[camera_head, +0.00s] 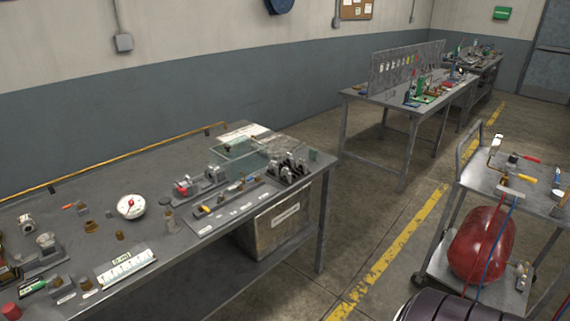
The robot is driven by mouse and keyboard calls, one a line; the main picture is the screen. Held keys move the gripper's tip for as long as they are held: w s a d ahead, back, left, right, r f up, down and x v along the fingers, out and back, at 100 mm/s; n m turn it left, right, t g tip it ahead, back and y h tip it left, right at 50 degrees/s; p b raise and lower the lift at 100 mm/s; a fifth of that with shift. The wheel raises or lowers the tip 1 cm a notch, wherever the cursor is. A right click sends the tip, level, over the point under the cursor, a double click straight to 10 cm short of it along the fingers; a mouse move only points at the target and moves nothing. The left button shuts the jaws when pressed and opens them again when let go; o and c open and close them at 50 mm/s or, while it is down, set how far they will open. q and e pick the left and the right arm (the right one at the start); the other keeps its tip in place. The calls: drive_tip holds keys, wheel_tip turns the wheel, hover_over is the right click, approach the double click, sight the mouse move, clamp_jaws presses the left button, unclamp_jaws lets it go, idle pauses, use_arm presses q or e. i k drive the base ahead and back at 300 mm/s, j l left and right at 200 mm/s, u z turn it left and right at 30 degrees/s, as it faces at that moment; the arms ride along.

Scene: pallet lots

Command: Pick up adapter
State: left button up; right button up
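No part in view is clearly marked as the adapter, and I cannot tell which one it is. Several small brass fittings lie on the grey workbench (150,270) at the left. One brass fitting (91,227) stands left of a round white dial gauge (131,206). A smaller brass piece (120,236) stands just below the gauge. Another brown fitting (86,285) lies near the front edge, beside a white labelled strip (126,266). A metal fitting (27,224) stands farther left. Neither of my grippers is in view.
A cart (529,190) at the right carries tools above a red tank (481,243). A second bench (382,100) with a pegboard stands farther back. A metal box (284,222) sits under the near bench. A yellow-striped aisle runs between bench and cart.

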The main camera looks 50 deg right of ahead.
sight(209, 169)
drive_tip(key=i+z, duration=0.35)
drive_tip(key=i+j+z, duration=0.2)
drive_tip(key=i+z, duration=0.15)
drive_tip(key=i+j+z, duration=0.35)
drive_tip(key=i+j, duration=0.15)
drive_tip(key=i, duration=0.2)
drive_tip(key=l+z, duration=0.15)
drive_tip(key=l, duration=0.25)
